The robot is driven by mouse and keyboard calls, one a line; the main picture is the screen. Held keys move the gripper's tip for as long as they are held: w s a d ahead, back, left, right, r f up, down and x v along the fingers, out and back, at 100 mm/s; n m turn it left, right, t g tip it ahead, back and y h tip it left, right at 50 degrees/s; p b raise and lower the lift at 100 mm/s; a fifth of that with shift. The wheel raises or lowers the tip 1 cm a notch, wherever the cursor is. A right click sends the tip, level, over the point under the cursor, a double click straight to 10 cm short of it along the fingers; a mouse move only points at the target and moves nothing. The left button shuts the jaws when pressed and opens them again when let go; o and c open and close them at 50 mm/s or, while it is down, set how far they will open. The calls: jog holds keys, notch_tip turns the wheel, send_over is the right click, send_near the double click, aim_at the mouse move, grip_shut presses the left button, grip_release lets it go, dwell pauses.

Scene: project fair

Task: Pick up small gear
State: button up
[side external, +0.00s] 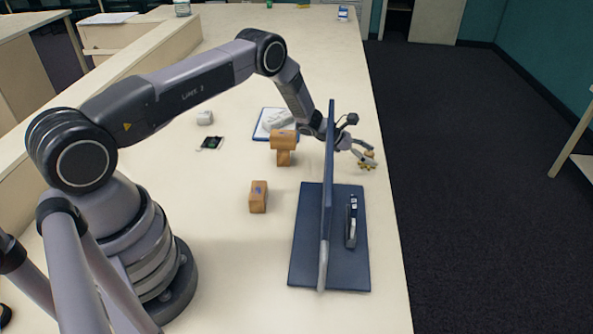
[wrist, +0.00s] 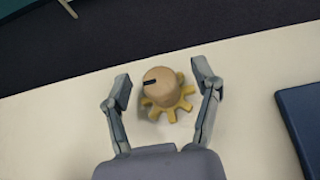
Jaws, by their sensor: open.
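The small gear (wrist: 166,97) is yellow-tan with a rounded hub that has a dark slot on top. It lies on the pale table near its edge. In the side view the gear (side external: 367,163) is partly covered by my fingers. My gripper (wrist: 162,82) is open, with one finger on each side of the gear. Gaps show between the fingers and the gear in the wrist view. In the side view my gripper (side external: 363,150) is low over the table, just beyond the dark upright panel.
A dark blue upright panel on a base (side external: 308,262) stands near my wrist, with a stapler-like object (side external: 351,222) on the base. Wooden blocks (side external: 258,197) and a clipboard (side external: 262,131) lie to the left. The table's right edge drops to dark carpet close to the gear.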

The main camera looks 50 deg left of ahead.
jog(key=c, duration=1)
jog(key=shift+c, duration=0.2)
